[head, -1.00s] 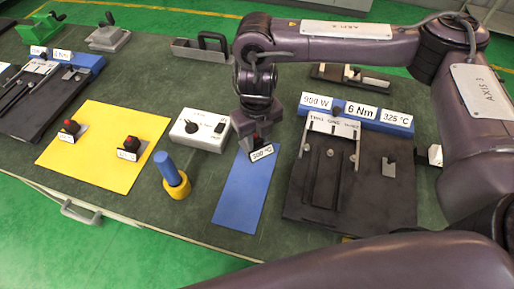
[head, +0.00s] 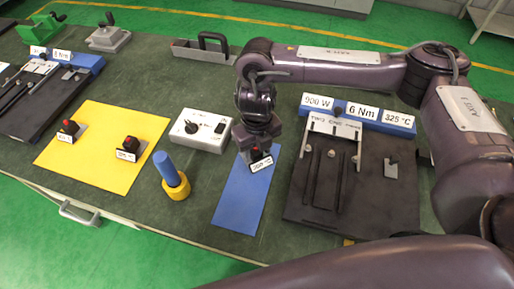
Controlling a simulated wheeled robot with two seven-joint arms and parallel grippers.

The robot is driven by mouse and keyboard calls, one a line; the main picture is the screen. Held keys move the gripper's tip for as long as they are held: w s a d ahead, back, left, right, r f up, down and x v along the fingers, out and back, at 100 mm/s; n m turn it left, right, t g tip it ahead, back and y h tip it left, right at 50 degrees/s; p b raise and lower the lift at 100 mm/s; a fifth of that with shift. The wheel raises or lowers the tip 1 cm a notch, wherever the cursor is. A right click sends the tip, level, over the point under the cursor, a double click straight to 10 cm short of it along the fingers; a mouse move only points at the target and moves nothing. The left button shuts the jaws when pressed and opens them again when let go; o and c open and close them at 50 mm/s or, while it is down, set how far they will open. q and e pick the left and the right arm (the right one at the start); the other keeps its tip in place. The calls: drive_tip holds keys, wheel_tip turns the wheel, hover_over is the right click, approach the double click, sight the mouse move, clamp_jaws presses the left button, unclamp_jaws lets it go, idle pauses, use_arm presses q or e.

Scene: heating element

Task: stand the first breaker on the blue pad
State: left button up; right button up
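The blue pad (head: 240,207) lies flat on the table, left of the dark fixture. My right gripper (head: 257,150) is over the pad's far end. It is shut on a small breaker (head: 261,164) with a red top and a white temperature label facing me. The breaker looks upright; the fingers hide part of it. I cannot tell whether its base touches the pad or is just above it. Two similar red-topped breakers, one at left (head: 68,129) and one at right (head: 129,149), stand on the yellow pad (head: 93,155). My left gripper is out of view.
A white control box (head: 202,131) with a knob stands left of the gripper. A blue peg in a yellow base (head: 175,176) is left of the blue pad. The dark fixture (head: 350,185) with its blue label bar (head: 357,113) is at right. The pad's near part is clear.

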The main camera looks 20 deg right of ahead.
sight(257, 151)
drive_tip(key=shift+o, duration=0.2)
drive_tip(key=shift+r, duration=0.45)
wheel_tip(257, 151, up, 12)
drive_tip(key=p, duration=0.1)
drive_tip(key=shift+f+p, duration=0.25)
drive_tip(key=shift+p, duration=0.05)
